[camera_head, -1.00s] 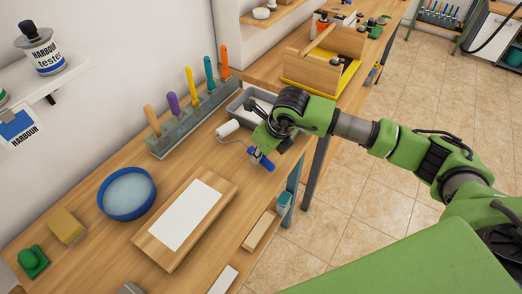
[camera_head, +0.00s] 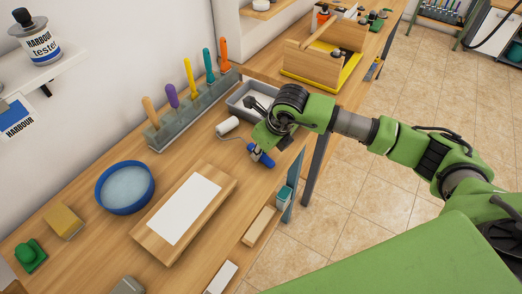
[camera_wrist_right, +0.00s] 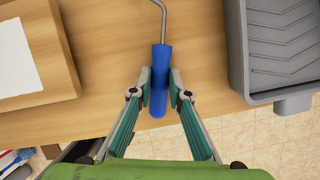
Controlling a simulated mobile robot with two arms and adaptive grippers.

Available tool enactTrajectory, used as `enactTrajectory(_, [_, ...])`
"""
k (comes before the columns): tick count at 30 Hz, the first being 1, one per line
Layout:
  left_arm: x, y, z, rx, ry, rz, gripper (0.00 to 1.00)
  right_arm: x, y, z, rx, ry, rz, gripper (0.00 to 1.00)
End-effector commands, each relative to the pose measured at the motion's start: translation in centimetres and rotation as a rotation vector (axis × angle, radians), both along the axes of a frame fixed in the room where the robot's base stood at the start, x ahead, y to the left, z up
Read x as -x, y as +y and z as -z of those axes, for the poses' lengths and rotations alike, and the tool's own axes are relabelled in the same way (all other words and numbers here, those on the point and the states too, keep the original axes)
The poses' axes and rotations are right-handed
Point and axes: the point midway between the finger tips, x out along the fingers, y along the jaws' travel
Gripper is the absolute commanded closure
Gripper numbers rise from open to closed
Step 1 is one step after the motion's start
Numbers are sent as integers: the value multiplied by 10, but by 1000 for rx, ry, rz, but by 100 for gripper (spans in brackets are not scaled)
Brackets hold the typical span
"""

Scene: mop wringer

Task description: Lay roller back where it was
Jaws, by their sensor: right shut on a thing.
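The roller has a white sleeve (camera_head: 227,127), a thin metal rod and a blue handle (camera_head: 262,157). My right gripper (camera_wrist_right: 160,88) is shut on the blue handle (camera_wrist_right: 160,75), near the bench's front edge. In the right wrist view the handle points up the picture between the two fingers, and the rod bends at the top. The sleeve is out of that view. In the head view the roller is low over or on the bench top; I cannot tell whether it touches. My left gripper is not in view.
A grey paint tray (camera_wrist_right: 285,50) lies right of the roller in the wrist view. A wooden board with a white sheet (camera_head: 184,210) lies to the left. A rack of colourful-handled tools (camera_head: 193,112) stands behind, and a blue bowl (camera_head: 125,206) sits further left.

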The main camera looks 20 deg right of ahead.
Motion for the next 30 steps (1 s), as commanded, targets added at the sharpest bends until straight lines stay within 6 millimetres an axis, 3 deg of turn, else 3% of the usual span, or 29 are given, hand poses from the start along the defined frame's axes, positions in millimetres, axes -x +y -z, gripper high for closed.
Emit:
enactTrajectory(8, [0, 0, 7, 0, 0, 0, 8, 0, 0, 6, 0, -1, 0, 100])
enactTrajectory(9, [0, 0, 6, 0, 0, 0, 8, 0, 0, 4, 0, -1, 0, 76])
enactTrajectory(11, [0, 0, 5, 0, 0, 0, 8, 0, 0, 4, 0, -1, 0, 64])
enactTrajectory(23, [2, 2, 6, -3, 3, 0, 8, 1, 0, 0, 0, -1, 0, 64])
enactTrajectory(30, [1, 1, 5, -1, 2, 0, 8, 13, -6, -38, -1, -5, -1, 64])
